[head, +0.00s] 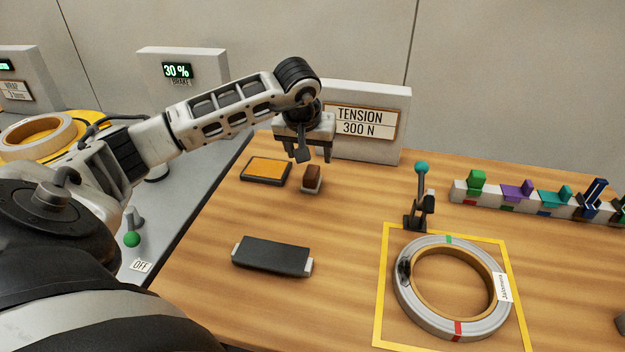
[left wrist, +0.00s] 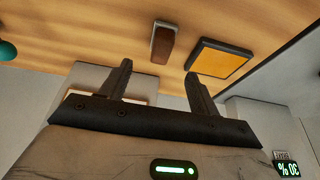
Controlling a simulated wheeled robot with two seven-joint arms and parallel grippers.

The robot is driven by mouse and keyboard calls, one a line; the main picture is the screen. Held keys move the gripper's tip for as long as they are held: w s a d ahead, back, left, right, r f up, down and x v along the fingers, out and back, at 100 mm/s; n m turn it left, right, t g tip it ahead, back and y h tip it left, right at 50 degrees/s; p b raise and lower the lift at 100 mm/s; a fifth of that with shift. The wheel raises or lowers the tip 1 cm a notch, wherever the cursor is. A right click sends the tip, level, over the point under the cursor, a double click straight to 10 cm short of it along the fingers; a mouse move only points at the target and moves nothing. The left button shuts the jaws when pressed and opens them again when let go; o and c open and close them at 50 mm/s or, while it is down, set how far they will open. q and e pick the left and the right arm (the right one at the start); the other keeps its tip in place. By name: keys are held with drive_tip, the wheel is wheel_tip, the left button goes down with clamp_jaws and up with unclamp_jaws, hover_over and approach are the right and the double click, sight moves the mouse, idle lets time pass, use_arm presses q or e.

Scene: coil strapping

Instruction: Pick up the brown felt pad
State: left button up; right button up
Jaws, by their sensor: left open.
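The brown felt pad (head: 312,173) is a small upright brown block on a light grey base, standing on the wooden table behind the black bar. In the left wrist view the brown pad (left wrist: 162,45) shows beyond the fingertips, roughly between them and slightly toward the upper part of the picture. My left gripper (head: 314,156) is open and empty, pointing down, above and close to the pad; no contact shows. It also shows in the left wrist view (left wrist: 158,70) with both fingers spread apart. My right gripper is not in view.
A black tray with an orange surface (head: 266,170) lies just left of the pad. The tension sign block (head: 367,120) stands behind. A black bar (head: 272,256), a coil ring (head: 403,300) in a yellow square and a teal-knobbed lever (head: 421,190) stand nearer or to the right.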

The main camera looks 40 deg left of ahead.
sight(311, 171)
use_arm(q)
drive_tip(key=x, duration=0.4)
drive_tip(key=shift+f, duration=0.1)
drive_tip(key=x, duration=0.5)
drive_tip(key=shift+s+f, duration=0.15)
drive_tip(key=shift+f, duration=0.05)
drive_tip(key=c, duration=1.1)
drive_tip(key=shift+r, duration=0.15)
